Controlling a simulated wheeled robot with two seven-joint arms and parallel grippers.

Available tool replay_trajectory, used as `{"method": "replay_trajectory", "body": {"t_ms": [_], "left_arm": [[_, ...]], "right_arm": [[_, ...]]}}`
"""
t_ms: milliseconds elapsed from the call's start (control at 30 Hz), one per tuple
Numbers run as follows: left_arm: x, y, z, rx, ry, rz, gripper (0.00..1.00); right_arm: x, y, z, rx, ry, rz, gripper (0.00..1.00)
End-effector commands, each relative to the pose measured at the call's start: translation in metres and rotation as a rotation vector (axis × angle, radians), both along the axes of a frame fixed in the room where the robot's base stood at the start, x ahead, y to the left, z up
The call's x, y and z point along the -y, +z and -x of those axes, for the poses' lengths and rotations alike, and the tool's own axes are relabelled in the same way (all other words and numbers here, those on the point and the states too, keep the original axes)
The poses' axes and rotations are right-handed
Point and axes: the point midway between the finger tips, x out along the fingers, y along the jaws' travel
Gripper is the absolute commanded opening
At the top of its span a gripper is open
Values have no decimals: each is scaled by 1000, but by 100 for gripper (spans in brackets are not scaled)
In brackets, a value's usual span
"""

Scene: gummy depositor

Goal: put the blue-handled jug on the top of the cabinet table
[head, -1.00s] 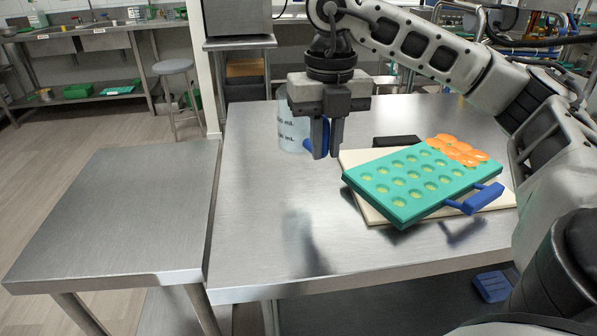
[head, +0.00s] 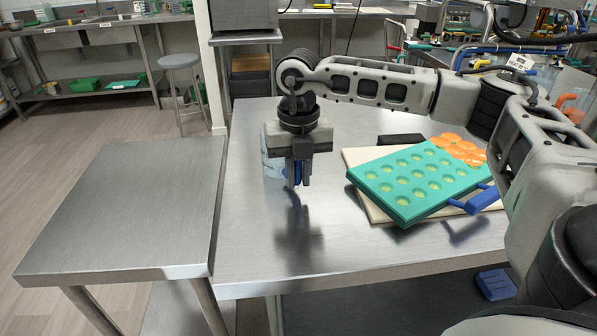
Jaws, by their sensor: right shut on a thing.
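The jug (head: 270,164) is a clear, pale container with a blue handle (head: 290,170). It is mostly hidden behind my right gripper (head: 299,184) over the left part of the large steel table (head: 330,254). My right gripper points down and is shut on the jug's handle. I cannot tell whether the jug's base touches the table. A lower steel table (head: 125,205) with a bare top stands to the left, beside the large one. I cannot tell which one is the cabinet table. My left gripper is not in view.
A teal mould tray (head: 408,205) with orange pieces (head: 462,148) and a blue handle (head: 474,200) lies on a cream board (head: 367,200) at right. A black object (head: 400,140) lies behind it. A stool (head: 180,62) stands beyond. The large table's front left is clear.

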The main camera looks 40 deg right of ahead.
Motion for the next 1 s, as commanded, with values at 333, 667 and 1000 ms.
{"method": "replay_trajectory", "body": {"t_ms": [333, 667, 1000], "left_arm": [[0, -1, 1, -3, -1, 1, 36], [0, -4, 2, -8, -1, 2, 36], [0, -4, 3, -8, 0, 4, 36]], "right_arm": [[0, 0, 0, -2, 1, -1, 38], [-1, 38, -1, 4, 1, -1, 38], [-1, 104, 0, 1, 1, 0, 38]]}}
